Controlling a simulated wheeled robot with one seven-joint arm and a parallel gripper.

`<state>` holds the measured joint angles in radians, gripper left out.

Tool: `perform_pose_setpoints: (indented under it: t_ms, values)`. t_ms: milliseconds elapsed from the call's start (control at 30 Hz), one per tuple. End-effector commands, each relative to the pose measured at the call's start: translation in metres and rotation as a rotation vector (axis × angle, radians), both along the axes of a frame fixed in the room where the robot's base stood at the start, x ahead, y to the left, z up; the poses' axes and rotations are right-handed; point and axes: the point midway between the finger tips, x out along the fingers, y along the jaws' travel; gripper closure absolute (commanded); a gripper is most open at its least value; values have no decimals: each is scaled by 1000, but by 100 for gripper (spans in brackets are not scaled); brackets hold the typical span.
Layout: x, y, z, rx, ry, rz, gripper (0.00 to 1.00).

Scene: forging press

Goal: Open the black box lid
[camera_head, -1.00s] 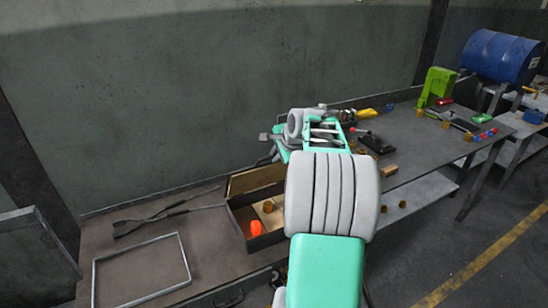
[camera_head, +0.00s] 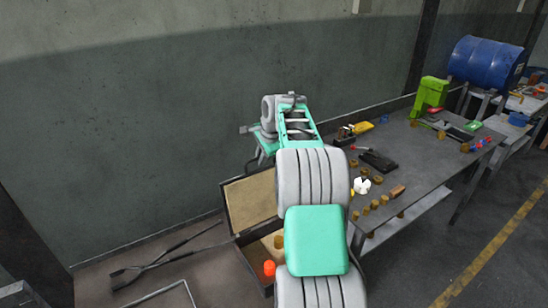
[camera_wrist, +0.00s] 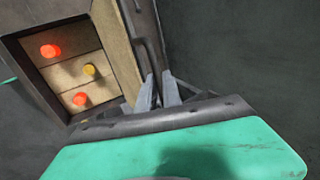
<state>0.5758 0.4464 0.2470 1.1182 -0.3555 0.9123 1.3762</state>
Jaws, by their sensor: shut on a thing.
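The black box (camera_head: 250,268) has a dark outside and a tan inside. It stands on the left bench, with its lid (camera_head: 250,203) raised at the back and the tan inner face showing. In the wrist view the open box (camera_wrist: 55,95) is at the left, and the lid's tan side (camera_wrist: 118,45) and dark edge (camera_wrist: 142,25) stand beside it. My gripper (camera_wrist: 158,92) is shut on the lid's dark edge. In the head view my arm hides the fingers and part of the box.
Orange-red (camera_head: 269,268) and yellow (camera_wrist: 90,70) pieces are in the box. Long tongs (camera_head: 165,258) and a metal frame (camera_head: 175,298) lie to its left. The right table (camera_head: 425,150) holds several small brown pieces, a black item (camera_head: 378,161) and a green machine (camera_head: 430,95). A wall rises behind.

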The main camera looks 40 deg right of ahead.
Motion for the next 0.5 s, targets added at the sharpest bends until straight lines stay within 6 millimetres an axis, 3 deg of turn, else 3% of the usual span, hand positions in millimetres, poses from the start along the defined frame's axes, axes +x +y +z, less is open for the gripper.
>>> perform_pose_setpoints:
  t_ms: [467,500]
  values:
    - [5,5,-3,4,18,6,100]
    - [5,5,-3,4,19,6,89]
